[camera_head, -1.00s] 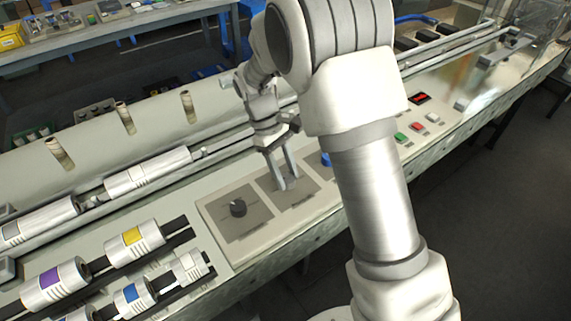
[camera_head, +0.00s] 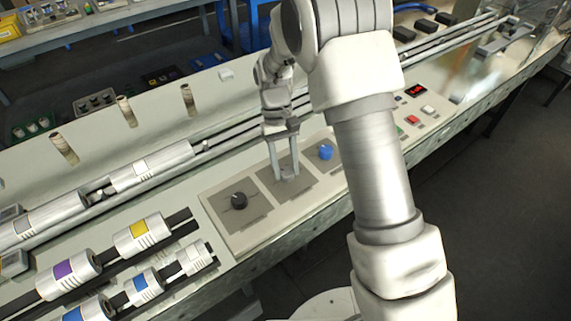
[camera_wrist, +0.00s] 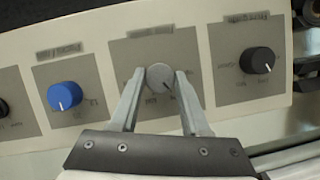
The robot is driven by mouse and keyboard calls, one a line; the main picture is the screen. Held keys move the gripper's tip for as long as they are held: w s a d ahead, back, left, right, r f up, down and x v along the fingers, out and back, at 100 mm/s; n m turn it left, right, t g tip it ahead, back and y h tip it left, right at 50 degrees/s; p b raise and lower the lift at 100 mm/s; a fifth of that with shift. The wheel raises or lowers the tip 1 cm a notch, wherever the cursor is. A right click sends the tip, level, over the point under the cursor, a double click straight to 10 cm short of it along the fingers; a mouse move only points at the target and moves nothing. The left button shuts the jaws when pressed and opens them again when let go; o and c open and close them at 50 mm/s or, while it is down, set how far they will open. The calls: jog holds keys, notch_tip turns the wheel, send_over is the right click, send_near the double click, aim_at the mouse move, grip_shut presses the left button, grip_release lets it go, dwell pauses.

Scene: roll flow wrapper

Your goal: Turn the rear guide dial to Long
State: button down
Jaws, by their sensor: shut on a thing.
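A panel carries a row of dials on grey label plates. My gripper (camera_head: 285,177) points down at the middle plate, and its fingers are shut on a grey dial (camera_wrist: 160,77). In the wrist view the fingers (camera_wrist: 160,82) lie on both sides of this dial, and its pointer mark faces down and right in the picture. The lettering on the plates is too blurred to read, so I cannot tell which setting it points at. A black dial (camera_head: 239,200) sits to the left in the head view, and a blue dial (camera_head: 325,152) to the right.
Silver rollers with coloured bands (camera_head: 138,236) lie left of the panel. Long rails (camera_head: 235,137) run behind it. Red (camera_head: 412,120) and other push buttons sit to the right. My arm crosses in front of the panel's right side.

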jog(key=shift+c, duration=1.9)
grip_release()
jog(key=p+v, duration=0.2)
jog(key=v, duration=1.5)
jog(key=shift+w+r, duration=0.15)
jog(key=shift+r, duration=0.05)
jog(key=shift+p, duration=0.3)
